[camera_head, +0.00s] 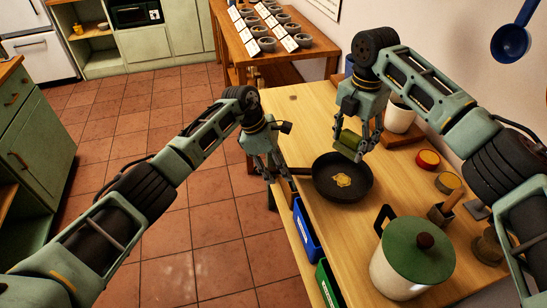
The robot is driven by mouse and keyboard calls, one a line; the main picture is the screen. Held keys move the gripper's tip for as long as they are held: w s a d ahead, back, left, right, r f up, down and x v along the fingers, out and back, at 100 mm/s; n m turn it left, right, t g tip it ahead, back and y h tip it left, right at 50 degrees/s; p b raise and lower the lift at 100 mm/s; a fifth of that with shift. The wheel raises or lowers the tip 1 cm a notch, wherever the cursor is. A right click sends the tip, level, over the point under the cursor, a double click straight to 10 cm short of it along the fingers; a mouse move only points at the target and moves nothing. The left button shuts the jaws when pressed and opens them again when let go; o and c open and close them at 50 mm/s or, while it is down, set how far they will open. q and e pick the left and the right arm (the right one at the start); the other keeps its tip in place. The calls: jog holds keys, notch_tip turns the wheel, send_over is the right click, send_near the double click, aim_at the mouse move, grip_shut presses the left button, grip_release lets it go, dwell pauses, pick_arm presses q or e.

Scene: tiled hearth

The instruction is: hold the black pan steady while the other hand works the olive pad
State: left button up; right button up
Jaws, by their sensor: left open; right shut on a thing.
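The black pan (330,187) sits on the wooden table with its handle (299,171) pointing left. A yellow-brown patch (343,180) shows on its inside bottom. My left gripper (268,177) is open at the table's left edge, by the end of the handle. I cannot tell whether its fingers are around the handle or touch it. My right gripper (349,149) is shut on the olive pad (347,141) and holds it over the far part of the pan, apart from the patch. Whether the pad touches the pan is unclear.
A cream pot with green lid (418,249) stands in front of the pan. Round tins (428,159) and a white container (400,116) stand to the right. Blue (307,232) and green bins (327,284) are at the table's left side. The tiled floor at left is clear.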

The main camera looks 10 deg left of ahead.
pick_arm(q)
jog(key=shift+d+f, duration=0.15)
jog(key=shift+f, duration=0.1)
jog(key=shift+c, duration=0.6)
grip_shut()
dwell(0.8)
